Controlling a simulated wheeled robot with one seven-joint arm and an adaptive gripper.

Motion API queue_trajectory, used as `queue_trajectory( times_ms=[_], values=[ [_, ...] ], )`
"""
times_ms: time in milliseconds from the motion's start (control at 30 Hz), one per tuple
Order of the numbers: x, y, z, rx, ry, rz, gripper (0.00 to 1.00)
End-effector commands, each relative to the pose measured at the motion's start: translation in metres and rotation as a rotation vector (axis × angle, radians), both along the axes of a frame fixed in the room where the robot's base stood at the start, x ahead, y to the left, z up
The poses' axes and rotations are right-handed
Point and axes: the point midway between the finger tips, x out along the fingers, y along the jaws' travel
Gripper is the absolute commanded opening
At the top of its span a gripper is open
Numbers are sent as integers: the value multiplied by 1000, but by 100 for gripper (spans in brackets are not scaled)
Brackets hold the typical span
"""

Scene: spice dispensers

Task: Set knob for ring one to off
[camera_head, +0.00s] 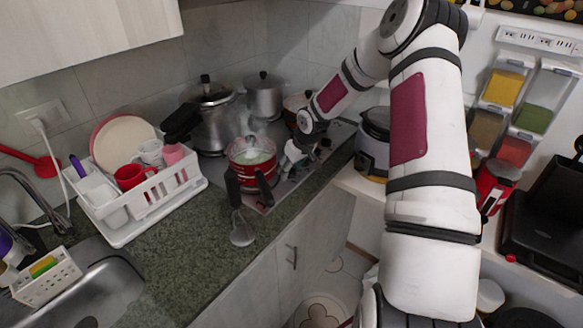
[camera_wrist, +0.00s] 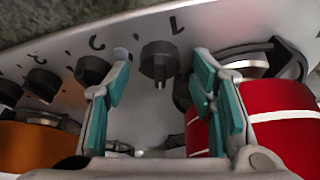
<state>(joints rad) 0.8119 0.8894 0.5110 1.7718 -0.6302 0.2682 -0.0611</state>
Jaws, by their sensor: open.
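The ring one knob (camera_wrist: 158,60) is black, beside a printed "1" on the grey cooktop panel (camera_wrist: 140,25) in the wrist view. Its narrow grip ridge runs roughly up and down in the picture. My gripper (camera_wrist: 159,72) is open, with one teal-padded finger on each side of this knob and visible gaps between. Whether the fingers are low enough to flank it cannot be told. In the head view my gripper (camera_head: 291,159) is at the cooktop beside the red pot, and the knobs there are too small to make out.
More black knobs, including one by the "2" (camera_wrist: 91,69), sit left in the wrist view. The red pot (camera_wrist: 283,120) is close at right, an orange pot (camera_wrist: 35,148) at left. In the head view the steaming red pot (camera_head: 250,172) has dark handles; a dish rack (camera_head: 150,212) stands left.

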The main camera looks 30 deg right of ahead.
Motion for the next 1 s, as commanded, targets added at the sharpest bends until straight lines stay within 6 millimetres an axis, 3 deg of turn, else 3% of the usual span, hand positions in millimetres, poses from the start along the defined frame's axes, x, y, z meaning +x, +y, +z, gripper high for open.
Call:
queue_trajectory(
  times_ms=[100, 133, 300, 333, 567, 1000],
  values=[
    [0, 0, 0, 0, 0, 0, 50],
    [0, 0, 0, 0, 0, 0, 46],
    [0, 0, 0, 0, 0, 0, 7],
    [0, 0, 0, 0, 0, 0, 4],
    [0, -1, 0, 2, 0, 30, 4],
    [0, -1, 0, 2, 0, 250, 4]
  ],
)
